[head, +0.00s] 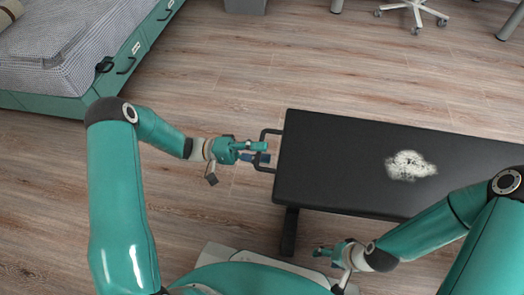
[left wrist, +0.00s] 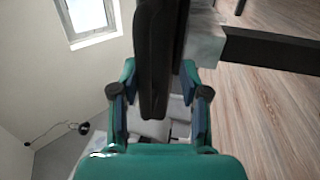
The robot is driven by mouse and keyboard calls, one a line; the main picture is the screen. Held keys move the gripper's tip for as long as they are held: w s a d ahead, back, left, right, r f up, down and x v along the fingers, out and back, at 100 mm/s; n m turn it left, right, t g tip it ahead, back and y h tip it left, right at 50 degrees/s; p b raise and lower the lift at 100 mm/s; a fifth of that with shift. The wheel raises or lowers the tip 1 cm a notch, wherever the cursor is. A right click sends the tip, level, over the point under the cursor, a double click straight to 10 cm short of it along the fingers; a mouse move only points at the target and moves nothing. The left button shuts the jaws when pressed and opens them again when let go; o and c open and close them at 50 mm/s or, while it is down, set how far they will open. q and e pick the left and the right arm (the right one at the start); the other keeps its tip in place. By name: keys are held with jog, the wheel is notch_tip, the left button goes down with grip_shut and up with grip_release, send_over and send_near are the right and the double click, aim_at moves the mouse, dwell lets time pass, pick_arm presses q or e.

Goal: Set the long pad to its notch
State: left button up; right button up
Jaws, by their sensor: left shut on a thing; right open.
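The long pad (head: 340,150) is a black slab with a pale worn-looking patch, at the right of the head view. A dark loop handle (head: 264,134) sticks out from its left end. My left gripper (head: 260,152) is at this handle and shut on it. In the left wrist view a dark, rounded bar (left wrist: 154,70) runs between the two fingers. My right gripper (head: 328,252) is open and empty, below the pad's near edge and apart from it. The notch does not show in either view, and I cannot tell the pad's tilt.
A dark leg (head: 289,232) stands under the pad's near left corner. A bed with a green frame (head: 140,60) is at the upper left. A white wheeled chair base (head: 413,10) is at the back. The wood floor (head: 240,90) between bed and pad is clear.

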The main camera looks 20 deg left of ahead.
pick_arm(q)
jog(key=v, duration=1.2)
dwell(0.3)
